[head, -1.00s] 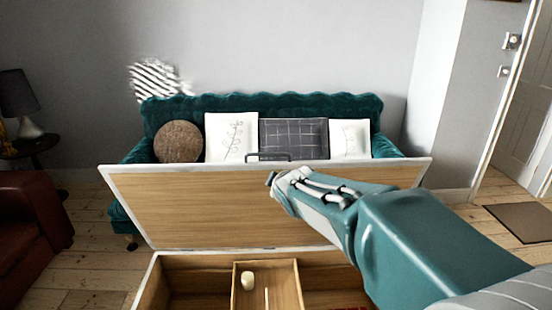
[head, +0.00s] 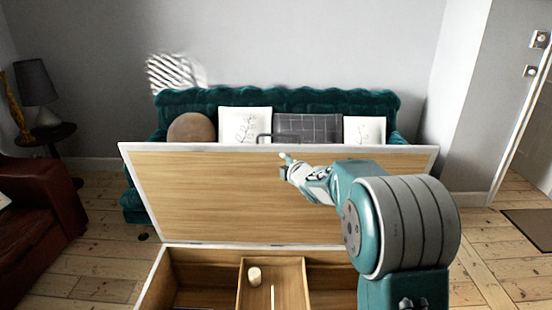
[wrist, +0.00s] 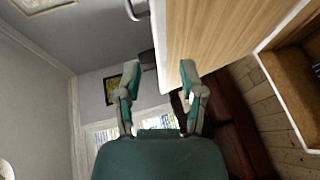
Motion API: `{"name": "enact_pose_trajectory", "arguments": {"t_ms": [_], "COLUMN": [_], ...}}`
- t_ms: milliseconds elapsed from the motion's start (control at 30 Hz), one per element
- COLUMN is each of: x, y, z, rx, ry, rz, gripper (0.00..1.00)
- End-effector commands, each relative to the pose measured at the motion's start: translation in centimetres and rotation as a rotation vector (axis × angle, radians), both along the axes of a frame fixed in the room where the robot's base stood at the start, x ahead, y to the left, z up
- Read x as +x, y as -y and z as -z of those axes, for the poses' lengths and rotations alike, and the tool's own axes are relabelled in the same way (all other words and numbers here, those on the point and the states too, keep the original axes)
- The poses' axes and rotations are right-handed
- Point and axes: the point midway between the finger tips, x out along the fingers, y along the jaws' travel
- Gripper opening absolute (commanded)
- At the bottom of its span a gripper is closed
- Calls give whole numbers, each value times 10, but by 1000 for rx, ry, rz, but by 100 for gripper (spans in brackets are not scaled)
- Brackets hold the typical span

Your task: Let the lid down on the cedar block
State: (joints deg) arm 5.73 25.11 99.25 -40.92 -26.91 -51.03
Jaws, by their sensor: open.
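The lid (head: 230,195) of the chest stands raised, its wooden inner face toward me and its white-edged top in front of the sofa. A dark handle (head: 278,137) shows at its upper edge; it also shows in the wrist view (wrist: 137,10). My gripper (head: 286,166) is open at the inner face, just below the handle. In the wrist view the lid's white edge (wrist: 162,65) lies ahead, between the directions of the two fingers (wrist: 157,75); I cannot tell whether they touch it. A small cream cylinder (head: 254,276) stands in the chest's tray; I cannot tell whether it is the cedar block.
The open chest (head: 155,283) holds a wooden tray (head: 290,277) with a thin pale stick in it. A teal sofa (head: 230,98) with cushions stands behind the lid. A brown armchair (head: 45,200) is at left. Bare floorboards (head: 95,265) lie beside the chest.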

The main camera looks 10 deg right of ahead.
Motion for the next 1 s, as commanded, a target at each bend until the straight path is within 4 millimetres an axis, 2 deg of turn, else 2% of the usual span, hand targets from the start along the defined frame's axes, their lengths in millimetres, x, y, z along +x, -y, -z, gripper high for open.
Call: {"name": "enact_pose_trajectory", "arguments": {"t_ms": [200,400,600,867,1000], "x": [37,63,74,75,75], "y": [-6,-13,-15,-15,-15], "z": [10,15,17,17,17], "rx": [2,1,3,2,2], "ry": [-1,-2,-1,-2,-2], "rz": [0,1,2,2,3], "gripper": [51,51,51,51,0]}}
